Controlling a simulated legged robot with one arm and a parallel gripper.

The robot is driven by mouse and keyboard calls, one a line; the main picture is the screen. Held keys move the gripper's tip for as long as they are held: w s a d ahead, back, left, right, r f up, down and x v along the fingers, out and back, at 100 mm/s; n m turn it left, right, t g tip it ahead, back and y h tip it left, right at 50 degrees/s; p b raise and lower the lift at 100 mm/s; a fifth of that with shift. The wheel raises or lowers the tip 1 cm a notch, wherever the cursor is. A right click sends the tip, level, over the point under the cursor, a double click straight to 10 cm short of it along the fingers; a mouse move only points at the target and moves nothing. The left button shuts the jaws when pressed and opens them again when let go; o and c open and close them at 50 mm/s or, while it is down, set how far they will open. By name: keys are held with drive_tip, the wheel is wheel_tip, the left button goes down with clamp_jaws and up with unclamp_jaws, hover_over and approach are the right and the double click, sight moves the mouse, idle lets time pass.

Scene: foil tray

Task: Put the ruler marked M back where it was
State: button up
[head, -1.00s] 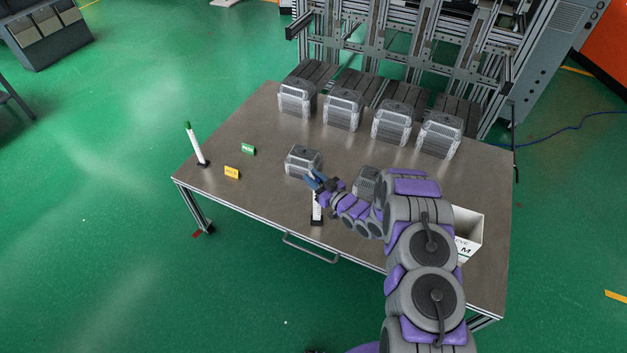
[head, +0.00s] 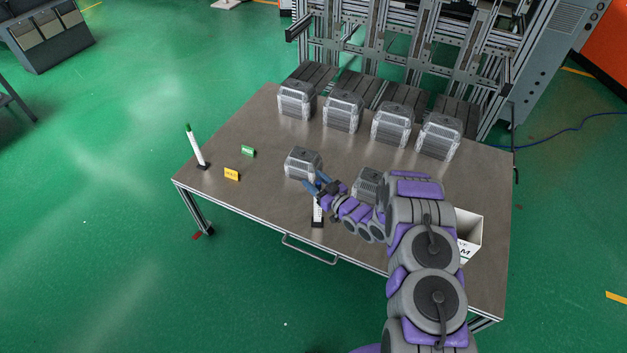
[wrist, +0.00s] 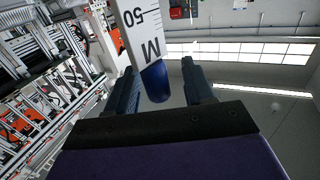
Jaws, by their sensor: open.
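The ruler marked M (wrist: 143,38) is white with a blue end, an M and a 50. In the wrist view its blue end lies between my spread fingers, with a gap on each side. In the head view a white ruler (head: 317,212) stands in a small dark base at the table's front edge; its top is hidden by my gripper (head: 315,182). My gripper is open, at the top of that ruler. Another white ruler (head: 196,147) with a green end stands in a dark base at the table's left corner.
On the table (head: 255,210) are a green card (head: 248,151), a yellow card (head: 231,174) and several grey housings, one (head: 302,163) just behind my gripper. A white box (head: 470,228) marked M stands at right, partly behind my arm.

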drive_tip(key=p+v, duration=0.2)
drive_tip(key=v, duration=0.9)
drive_tip(key=shift+s+d, duration=0.1)
